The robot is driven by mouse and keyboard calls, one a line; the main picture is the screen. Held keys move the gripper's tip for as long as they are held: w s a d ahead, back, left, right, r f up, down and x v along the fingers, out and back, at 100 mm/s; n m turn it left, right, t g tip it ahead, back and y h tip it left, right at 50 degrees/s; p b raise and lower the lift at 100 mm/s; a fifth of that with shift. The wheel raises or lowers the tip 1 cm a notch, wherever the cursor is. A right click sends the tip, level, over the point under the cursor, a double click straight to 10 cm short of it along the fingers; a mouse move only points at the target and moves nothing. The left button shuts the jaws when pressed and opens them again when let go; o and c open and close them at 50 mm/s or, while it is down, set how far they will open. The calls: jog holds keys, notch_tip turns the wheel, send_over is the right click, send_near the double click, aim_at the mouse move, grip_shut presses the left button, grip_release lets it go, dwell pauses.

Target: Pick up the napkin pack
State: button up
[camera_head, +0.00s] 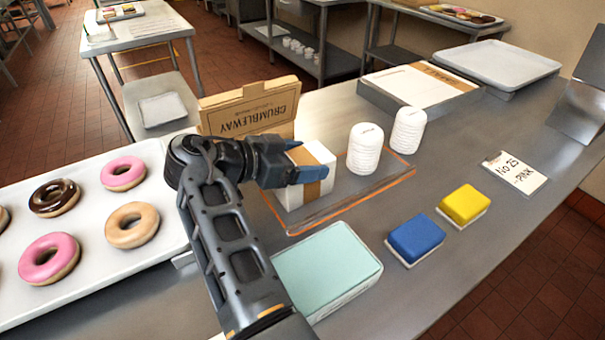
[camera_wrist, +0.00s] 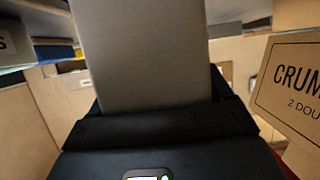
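The napkin pack (camera_head: 322,155), a white block with a brown band, stands on a clear tray with an orange rim (camera_head: 340,205). It appears to be the pack the task names. My gripper (camera_head: 301,158) reaches over it from the left in the head view. Its blue-tipped fingers are apart, at the far and near parts of the pack's upper left side, and hide part of it. I cannot tell whether they press on it. In the wrist view a plain grey-brown surface (camera_wrist: 145,55) fills the space ahead of the dark gripper body; I cannot tell what it is.
Two white stacks (camera_head: 366,148) (camera_head: 408,130) stand right of the pack. A Crumbleway box (camera_head: 250,114) is behind my gripper. A teal block (camera_head: 328,262), blue sponge (camera_head: 416,239) and yellow sponge (camera_head: 463,204) lie in front. A donut tray (camera_head: 95,228) is left. The counter's right is clearer.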

jog(key=c, duration=0.5)
jog(key=shift+c, duration=0.2)
